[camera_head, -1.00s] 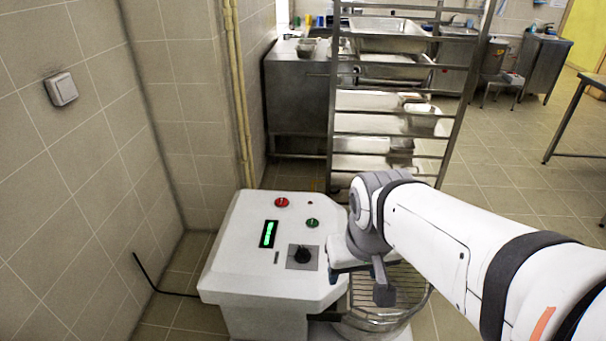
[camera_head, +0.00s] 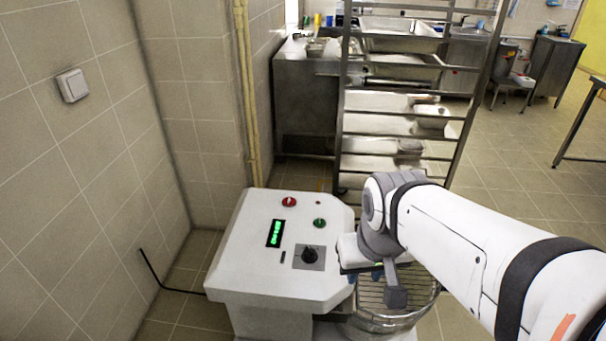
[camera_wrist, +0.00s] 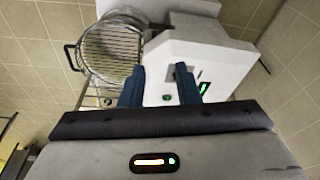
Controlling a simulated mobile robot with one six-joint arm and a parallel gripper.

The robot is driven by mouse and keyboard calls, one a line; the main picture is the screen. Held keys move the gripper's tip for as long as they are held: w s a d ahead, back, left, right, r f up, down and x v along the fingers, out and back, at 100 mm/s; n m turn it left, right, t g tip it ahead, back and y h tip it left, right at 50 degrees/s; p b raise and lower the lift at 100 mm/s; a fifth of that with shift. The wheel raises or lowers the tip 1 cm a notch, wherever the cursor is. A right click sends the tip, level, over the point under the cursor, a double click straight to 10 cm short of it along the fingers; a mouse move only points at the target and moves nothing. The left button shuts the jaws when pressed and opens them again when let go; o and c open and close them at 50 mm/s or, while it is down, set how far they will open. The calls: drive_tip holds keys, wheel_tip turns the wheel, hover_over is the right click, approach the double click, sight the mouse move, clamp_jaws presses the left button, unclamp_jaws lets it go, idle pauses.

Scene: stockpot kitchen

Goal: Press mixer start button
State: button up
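The mixer (camera_head: 240,270) is a white machine with a sloped control panel in the head view. The panel has a green button (camera_head: 320,223), a red button (camera_head: 289,202), a lit green display (camera_head: 275,233) and a black knob (camera_head: 309,256). My gripper (camera_head: 372,276) is over the panel's right edge, beside the wire-guarded bowl. In the wrist view its two blue fingers (camera_wrist: 158,86) stand apart with nothing between them. The mixer's panel (camera_wrist: 199,58) lies beyond them, with the display near the right finger. A small green spot (camera_wrist: 167,97) shows between the fingers.
The bowl with its wire guard (camera_head: 402,292) stands right of the panel. A tall metal rack (camera_head: 349,130) with trays stands behind the mixer. A tiled wall with a light switch (camera_head: 72,85) is at the left. Open floor lies at the right.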

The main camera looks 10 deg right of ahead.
clamp_jaws()
idle(1.2)
